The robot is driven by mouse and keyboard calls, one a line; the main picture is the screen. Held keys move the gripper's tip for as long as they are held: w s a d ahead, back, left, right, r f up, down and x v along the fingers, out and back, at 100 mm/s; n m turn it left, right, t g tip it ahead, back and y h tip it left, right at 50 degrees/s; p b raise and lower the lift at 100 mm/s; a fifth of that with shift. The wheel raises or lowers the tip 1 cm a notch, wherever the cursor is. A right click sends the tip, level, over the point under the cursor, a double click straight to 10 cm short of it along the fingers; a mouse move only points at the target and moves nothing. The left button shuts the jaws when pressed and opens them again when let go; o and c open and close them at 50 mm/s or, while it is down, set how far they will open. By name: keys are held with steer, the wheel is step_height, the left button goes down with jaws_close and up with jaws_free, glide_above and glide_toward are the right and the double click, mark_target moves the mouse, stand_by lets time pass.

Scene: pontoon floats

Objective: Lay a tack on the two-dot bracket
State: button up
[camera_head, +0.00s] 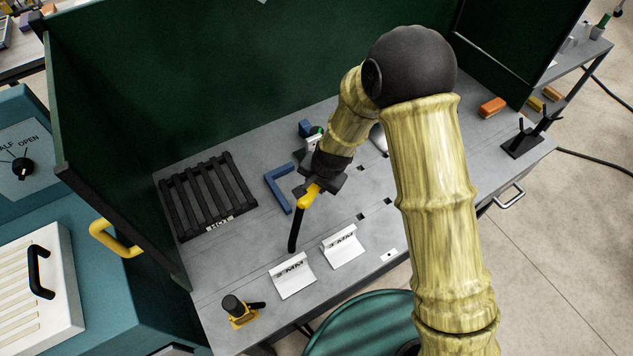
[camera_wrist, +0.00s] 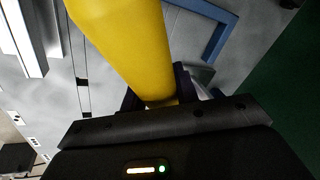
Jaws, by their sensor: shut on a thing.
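My gripper (camera_head: 318,186) is shut on a yellow-and-black torch-like tool (camera_head: 309,196). In the wrist view the tool's yellow body (camera_wrist: 125,40) rises from between my dark fingers (camera_wrist: 165,100). A blue L-shaped bracket (camera_head: 276,188) lies on the table left of my gripper; it also shows in the wrist view (camera_wrist: 218,38). Two white angled pieces marked "MM", a left one (camera_head: 293,284) and a right one (camera_head: 344,252), stand at the front. No two-dot mark is readable.
A black slatted rack (camera_head: 208,195) lies at the table's left. A yellow-based clamp-like item (camera_head: 240,312) stands at the front left corner. Orange blocks (camera_head: 492,107) and a black forked stand (camera_head: 524,142) are at the right. Dark green panels (camera_head: 200,70) wall the back.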

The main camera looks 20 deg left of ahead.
steer(key=shift+r, duration=0.25)
stand_by(0.8)
steer(key=shift+s+d+r+p, duration=0.25)
steer(key=shift+d+r+p, duration=0.1)
steer(key=shift+r, duration=0.1)
steer(key=s+d+r, duration=0.1)
steer(key=s+d+r+p, duration=0.1)
steer(key=r, duration=0.1)
steer(key=shift+d, duration=0.2)
